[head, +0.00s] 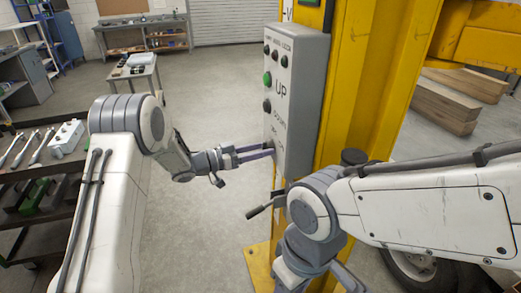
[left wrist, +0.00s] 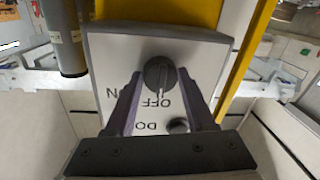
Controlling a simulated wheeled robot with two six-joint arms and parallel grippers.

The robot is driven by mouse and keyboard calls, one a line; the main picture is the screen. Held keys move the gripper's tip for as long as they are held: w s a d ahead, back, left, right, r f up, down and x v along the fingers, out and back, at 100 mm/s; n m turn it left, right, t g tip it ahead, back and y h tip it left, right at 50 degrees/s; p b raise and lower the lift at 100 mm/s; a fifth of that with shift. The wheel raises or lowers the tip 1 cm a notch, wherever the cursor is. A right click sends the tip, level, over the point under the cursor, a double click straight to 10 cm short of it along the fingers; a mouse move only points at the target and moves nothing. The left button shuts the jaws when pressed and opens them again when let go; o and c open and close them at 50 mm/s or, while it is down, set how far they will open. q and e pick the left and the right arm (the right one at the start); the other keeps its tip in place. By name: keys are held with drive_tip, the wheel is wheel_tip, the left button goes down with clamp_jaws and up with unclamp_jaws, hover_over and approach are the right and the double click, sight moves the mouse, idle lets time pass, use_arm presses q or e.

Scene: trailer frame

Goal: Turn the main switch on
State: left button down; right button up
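The main switch is a dark round knob (left wrist: 158,73) on the grey control box (left wrist: 205,48) in the left wrist view. Its light pointer mark faces the upside-down OFF label, and ON is printed to its left. In the head view the control box (head: 300,95) is mounted on a yellow post, and the knob is hidden there. My left gripper (head: 271,152) is at the lower part of the box. In the left wrist view its fingers (left wrist: 160,82) are spread, one on each side of the knob, with visible gaps. My right gripper is out of view below my right arm.
The yellow post (head: 350,100) stands behind the box. Colored buttons (head: 267,79) sit above the switch on the box face. A dark-handled lever (head: 262,209) sticks out below the box, close to my right arm. A tool cart (head: 45,190) stands at left. Open floor (head: 215,90) lies beyond.

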use_arm(q)
drive_tip(key=shift+w+a+f+m+h+b, duration=0.1)
drive_tip(key=shift+m+h+b, duration=0.15)
drive_tip(key=shift+m+b, duration=3.35)
drive_tip(key=shift+m+h+b, duration=0.25)
drive_tip(key=shift+m+b, duration=2.35)
drive_tip(key=shift+b, duration=1.85)
drive_tip(key=shift+c, duration=1.2)
unclamp_jaws()
drive_tip(key=b+v, duration=0.1)
drive_tip(key=v, duration=0.9)
drive_tip(key=shift+a, duration=0.25)
